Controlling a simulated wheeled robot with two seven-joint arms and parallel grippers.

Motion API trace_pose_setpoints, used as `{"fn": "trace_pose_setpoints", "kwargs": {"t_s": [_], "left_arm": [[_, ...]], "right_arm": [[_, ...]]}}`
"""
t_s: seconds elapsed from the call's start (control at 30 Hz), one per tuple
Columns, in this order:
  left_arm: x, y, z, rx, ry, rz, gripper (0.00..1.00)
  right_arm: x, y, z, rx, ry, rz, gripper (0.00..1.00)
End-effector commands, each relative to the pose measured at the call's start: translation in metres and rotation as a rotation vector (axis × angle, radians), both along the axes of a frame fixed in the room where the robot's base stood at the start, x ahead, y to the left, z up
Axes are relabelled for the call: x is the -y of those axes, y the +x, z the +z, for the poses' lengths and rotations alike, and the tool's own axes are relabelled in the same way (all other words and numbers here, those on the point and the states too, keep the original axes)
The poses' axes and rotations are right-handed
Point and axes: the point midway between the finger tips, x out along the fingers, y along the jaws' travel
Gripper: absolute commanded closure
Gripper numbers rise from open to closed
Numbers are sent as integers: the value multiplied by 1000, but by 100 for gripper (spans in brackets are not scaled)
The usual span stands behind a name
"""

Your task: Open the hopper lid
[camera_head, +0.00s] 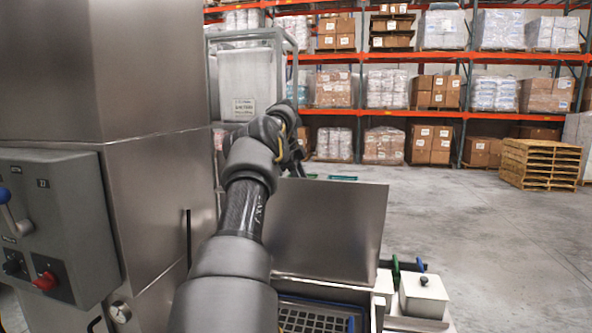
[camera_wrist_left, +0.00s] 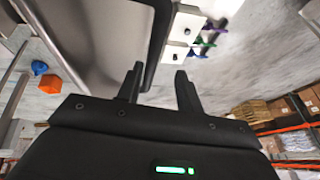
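The hopper lid (camera_head: 325,230) looks like a flat grey metal panel, standing raised and leaning back behind the hopper opening. Part of the hopper's dark grate (camera_head: 312,318) with a blue rim shows below it. My left arm reaches over the lid's left side; its fingers cannot be made out in the head view. In the left wrist view, my left gripper (camera_wrist_left: 158,88) has its fingers apart. The metal panel (camera_wrist_left: 95,40) fills the upper left there, and a dark edge strip runs down toward the fingers. I see no clear contact. My right gripper is not in view.
A steel cabinet with a control box (camera_head: 55,220) stands close on the left. A white box with a black knob (camera_head: 424,297) sits right of the hopper, beside green and blue handles. Pallets (camera_head: 540,165) and racks stand behind; the floor on the right is clear.

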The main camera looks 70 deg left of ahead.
Motion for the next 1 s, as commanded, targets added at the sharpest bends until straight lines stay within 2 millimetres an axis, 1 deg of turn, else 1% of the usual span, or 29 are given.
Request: {"fn": "trace_pose_setpoints", "kwargs": {"t_s": [0.03, 0.2, 0.3, 0.4, 0.57, 1.0], "left_arm": [[-3, -5, 10, -2, 4, 3, 64], [-7, -17, 38, -6, 0, 1, 64], [-10, -21, 49, -1, -2, 0, 64], [-10, -24, 55, -4, -4, 0, 64], [-10, -26, 59, -5, -5, -1, 64], [-10, -26, 58, -5, -5, -1, 64]], "right_arm": [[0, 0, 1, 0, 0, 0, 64], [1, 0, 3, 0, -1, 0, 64], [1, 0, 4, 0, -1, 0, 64], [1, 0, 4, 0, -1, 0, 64], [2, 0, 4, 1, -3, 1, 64], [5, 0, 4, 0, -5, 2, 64]]}}
